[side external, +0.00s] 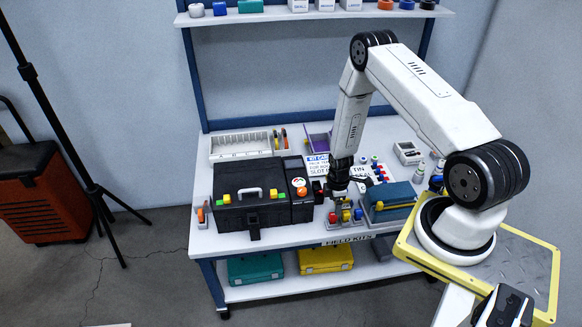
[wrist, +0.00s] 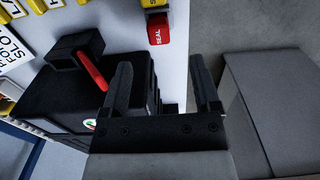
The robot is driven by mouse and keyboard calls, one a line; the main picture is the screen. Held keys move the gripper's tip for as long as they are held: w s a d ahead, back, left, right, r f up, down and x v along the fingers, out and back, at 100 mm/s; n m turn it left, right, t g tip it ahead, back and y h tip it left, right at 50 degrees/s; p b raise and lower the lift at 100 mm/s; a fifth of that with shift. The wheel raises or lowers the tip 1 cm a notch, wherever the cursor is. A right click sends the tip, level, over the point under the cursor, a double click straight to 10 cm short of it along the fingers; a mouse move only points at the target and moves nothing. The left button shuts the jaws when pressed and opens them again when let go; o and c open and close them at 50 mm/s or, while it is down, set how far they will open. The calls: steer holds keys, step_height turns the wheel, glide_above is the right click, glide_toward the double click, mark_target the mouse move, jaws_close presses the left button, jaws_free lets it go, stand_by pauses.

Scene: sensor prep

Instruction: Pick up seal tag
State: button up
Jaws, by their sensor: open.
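The seal tag (wrist: 157,28) shows in the wrist view as a small red piece lettered SEAL, at the top middle by the white table edge, next to a yellow piece. My gripper (wrist: 160,70) has its two dark fingers apart with nothing between them. The tag lies beyond the fingertips, clear of both. In the side external view my gripper (side external: 340,191) points down above small red, yellow and blue pieces at the front of the bench. I cannot tell there which piece is the seal tag.
A black case (side external: 250,196) stands left of my gripper, and a teal box (side external: 391,200) stands close on its right. In the wrist view a black box (wrist: 75,95) with a red bar (wrist: 91,70) sits beside the left finger. A white divided tray (side external: 240,146) is behind.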

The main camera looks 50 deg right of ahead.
mark_target(333, 214)
steer(key=shift+f, duration=0.95)
steer(key=shift+d+f, duration=0.15)
steer(key=shift+f, duration=2.45)
jaws_close()
steer(key=shift+r, duration=0.1)
